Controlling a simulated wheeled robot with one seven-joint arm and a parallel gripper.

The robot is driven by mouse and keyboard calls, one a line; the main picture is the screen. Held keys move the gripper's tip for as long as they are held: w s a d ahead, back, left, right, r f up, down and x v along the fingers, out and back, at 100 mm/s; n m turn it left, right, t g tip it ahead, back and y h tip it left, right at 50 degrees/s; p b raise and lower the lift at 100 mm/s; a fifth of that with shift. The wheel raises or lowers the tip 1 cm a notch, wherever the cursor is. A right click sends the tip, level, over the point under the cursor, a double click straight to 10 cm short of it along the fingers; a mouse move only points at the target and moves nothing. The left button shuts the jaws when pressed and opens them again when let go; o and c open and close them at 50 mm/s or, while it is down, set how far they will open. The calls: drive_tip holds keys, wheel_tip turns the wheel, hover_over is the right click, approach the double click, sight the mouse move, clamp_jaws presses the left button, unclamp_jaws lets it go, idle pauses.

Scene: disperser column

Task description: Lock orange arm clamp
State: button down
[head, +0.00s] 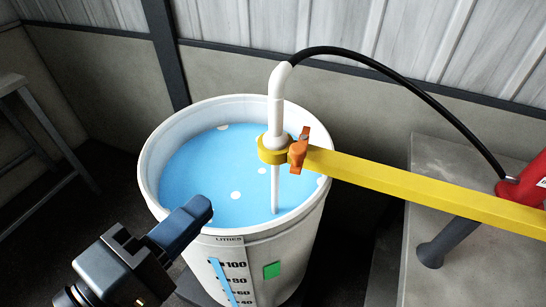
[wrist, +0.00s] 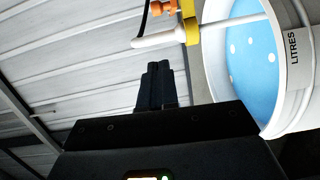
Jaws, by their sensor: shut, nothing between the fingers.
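The orange arm clamp (head: 299,150) sits on the yellow collar (head: 268,155) at the end of the yellow arm (head: 430,190). The collar is around the white disperser pipe (head: 276,105), which dips into the blue liquid. The clamp also shows at the top of the wrist view (wrist: 165,7), cut by the edge. My gripper (head: 203,208) is over the front left rim of the bucket, apart from the clamp, to its left and nearer to me. Its fingers are together and empty, as the wrist view (wrist: 160,68) also shows.
The white bucket (head: 150,180) holds blue liquid (head: 205,170) and has a litre scale and a green square on its front. A black hose (head: 400,72) arches from the pipe to a red part (head: 522,185) at right. A grey block (head: 440,165) stands behind the arm. A stool (head: 30,110) stands at left.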

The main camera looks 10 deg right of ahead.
drive_tip(key=s+d+p+x, duration=0.1)
drive_tip(key=x, duration=0.5)
drive_tip(key=s+d+p+x, duration=0.1)
drive_tip(key=p+x, duration=0.1)
drive_tip(key=x, duration=0.4)
drive_tip(key=shift+w+d, duration=0.3)
drive_tip(key=shift+d, duration=0.05)
